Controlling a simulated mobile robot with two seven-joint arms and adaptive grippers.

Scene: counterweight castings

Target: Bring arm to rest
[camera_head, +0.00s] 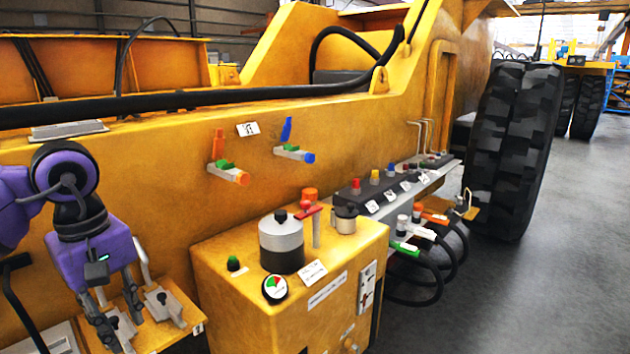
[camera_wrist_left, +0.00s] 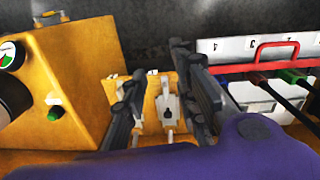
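My left arm, purple and black, comes in from the left in the head view. Its gripper (camera_head: 124,333) points down in front of the yellow machine body (camera_head: 175,165), over a small orange shelf (camera_head: 160,331) with grey metal clamp pieces (camera_head: 163,301). In the left wrist view the two dark fingers of the left gripper (camera_wrist_left: 157,62) stand apart with a gap between them. A grey clamp piece (camera_wrist_left: 167,104) shows through that gap. Nothing is held between the fingers. Whether the fingers touch the shelf is unclear. My right gripper is in neither view.
A yellow control box (camera_head: 235,295) with a grey cylinder (camera_head: 281,248), gauge and red-handled valve stands right of the gripper. Orange and blue valve levers (camera_head: 287,130) project from the body. Hoses and connectors hang further right. A large tyre (camera_head: 515,150) stands beyond; grey floor is open.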

